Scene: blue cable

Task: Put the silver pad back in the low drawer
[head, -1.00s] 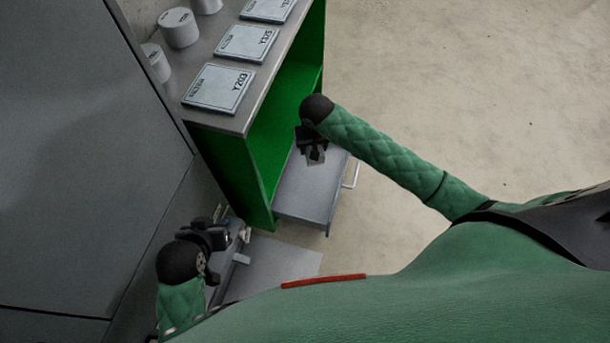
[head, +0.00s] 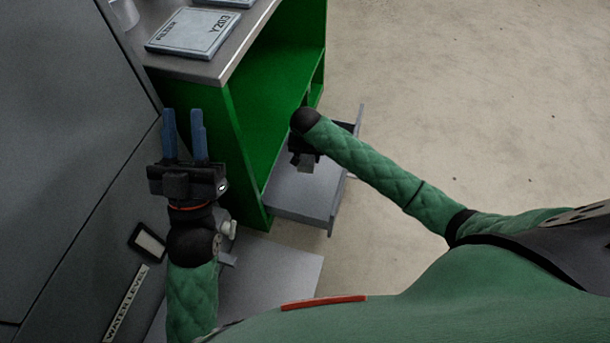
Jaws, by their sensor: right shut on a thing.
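The low drawer (head: 296,196) is pulled out from the bottom of the green cabinet, and its grey inside shows. My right gripper (head: 304,158) is over the drawer, mostly hidden under my own wrist. It is shut on a small grey square piece, the silver pad (head: 306,164). I cannot tell whether the pad touches the drawer floor. My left gripper (head: 184,122) is to the left of the cabinet, its two blue fingers apart and pointing up in the picture, with nothing between them.
The green cabinet (head: 233,150) has a grey top (head: 232,60) with a flat box marked Y203 (head: 194,32) on it. A dark grey wall panel (head: 60,130) stands close on the left, with a "WATER LEVEL" label (head: 125,304). The floor (head: 450,90) at right is clear.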

